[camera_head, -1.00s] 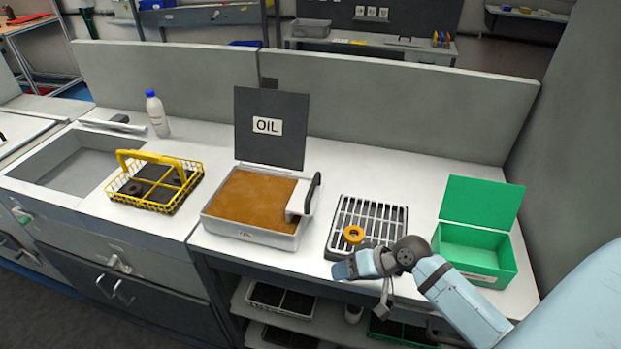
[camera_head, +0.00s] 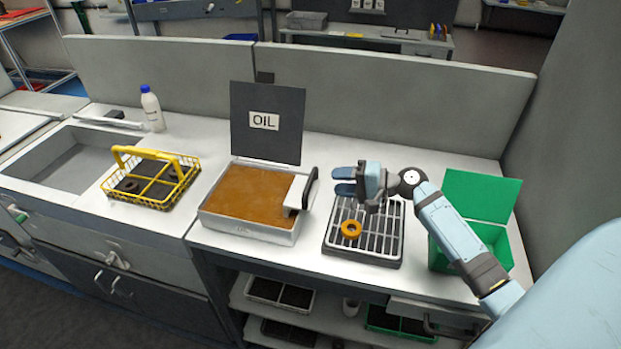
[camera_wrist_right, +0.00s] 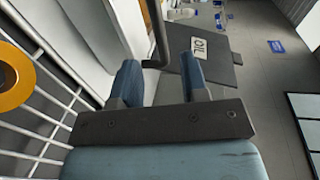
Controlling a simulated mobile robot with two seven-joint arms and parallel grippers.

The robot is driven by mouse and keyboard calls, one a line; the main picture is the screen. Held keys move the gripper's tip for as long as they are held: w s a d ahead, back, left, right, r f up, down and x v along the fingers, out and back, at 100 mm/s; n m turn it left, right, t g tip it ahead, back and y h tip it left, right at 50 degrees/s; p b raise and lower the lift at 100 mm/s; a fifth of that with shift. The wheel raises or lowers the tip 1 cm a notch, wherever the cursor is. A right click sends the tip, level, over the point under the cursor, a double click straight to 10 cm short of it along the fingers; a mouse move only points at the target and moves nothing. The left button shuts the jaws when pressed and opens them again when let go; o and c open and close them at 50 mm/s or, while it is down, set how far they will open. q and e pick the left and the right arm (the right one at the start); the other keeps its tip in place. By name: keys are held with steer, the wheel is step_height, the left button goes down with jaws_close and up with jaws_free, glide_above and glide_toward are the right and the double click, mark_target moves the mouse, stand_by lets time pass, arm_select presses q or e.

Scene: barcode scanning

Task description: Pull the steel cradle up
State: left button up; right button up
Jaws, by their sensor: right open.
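The steel cradle (camera_head: 296,190) sits at the right side of the oil tank (camera_head: 236,218), with a dark upright handle (camera_head: 310,188) on its outer side. Its lower part is hidden in the brown oil (camera_head: 250,190). My right gripper (camera_head: 338,181) is open and empty, just right of the handle and apart from it, above the back of the drain rack. In the right wrist view the handle (camera_wrist_right: 157,30) stands ahead, roughly in line with the gap between the two blue fingers (camera_wrist_right: 160,78). My left gripper is not in view.
The tank's raised OIL lid (camera_head: 266,140) stands behind. An orange ring (camera_head: 351,230) lies on the slatted rack (camera_head: 378,247). A green open box (camera_head: 482,205) stands right, partly behind my arm. A yellow basket (camera_head: 150,178), bottle (camera_head: 152,110) and sink (camera_head: 70,165) are left.

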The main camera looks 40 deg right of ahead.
mark_target(310, 179)
steer(key=p+x, duration=0.1)
steer(key=x, duration=0.7)
steer(key=shift+a, duration=0.1)
steer(key=shift+c, duration=0.3)
jaws_close()
